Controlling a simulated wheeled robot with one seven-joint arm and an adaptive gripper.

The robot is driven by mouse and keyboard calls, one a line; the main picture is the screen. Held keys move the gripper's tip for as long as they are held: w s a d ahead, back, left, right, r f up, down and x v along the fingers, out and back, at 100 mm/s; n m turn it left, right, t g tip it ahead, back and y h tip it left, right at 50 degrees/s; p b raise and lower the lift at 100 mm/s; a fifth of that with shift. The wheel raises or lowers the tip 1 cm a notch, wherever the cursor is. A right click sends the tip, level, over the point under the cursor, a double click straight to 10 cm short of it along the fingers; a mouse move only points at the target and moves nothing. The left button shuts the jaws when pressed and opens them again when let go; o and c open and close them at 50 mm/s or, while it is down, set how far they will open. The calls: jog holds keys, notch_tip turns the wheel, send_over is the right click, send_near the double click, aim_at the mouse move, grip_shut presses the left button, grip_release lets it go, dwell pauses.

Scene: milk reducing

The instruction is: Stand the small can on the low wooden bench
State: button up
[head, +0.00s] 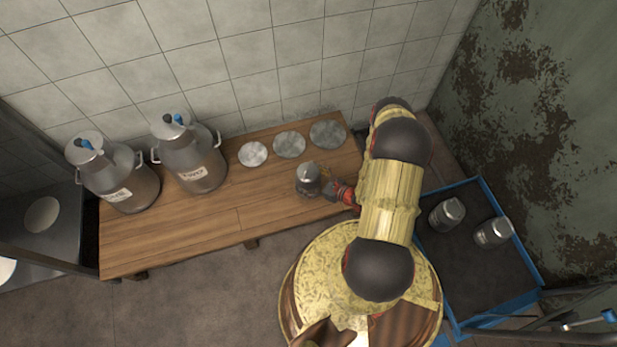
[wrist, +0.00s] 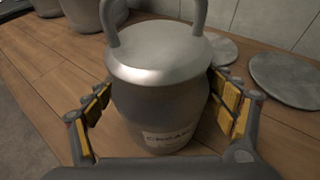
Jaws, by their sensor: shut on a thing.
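The small can (head: 308,178) is grey metal with a domed lid and a handle, and it is upright at the low wooden bench (head: 215,225). It also fills the middle of the wrist view (wrist: 160,95), with a label reading roughly "CREAM" on its front. My gripper (head: 328,186) reaches in from the right in the head view and is shut on the can. In the wrist view its yellow-padded fingers flank the can's body on both sides. The can's bottom edge is partly hidden, so I cannot tell whether it touches the bench top.
Two large labelled cans (head: 192,155) (head: 114,175) stand on the bench's left part. Three round grey discs (head: 289,145) lie along its back edge. A blue-edged cart (head: 475,270) at right bears two small cans (head: 447,213) (head: 493,232). The bench's front middle is clear.

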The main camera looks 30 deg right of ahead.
jog(key=shift+r, duration=0.1)
jog(key=o, duration=2.1)
jog(key=shift+c, duration=0.2)
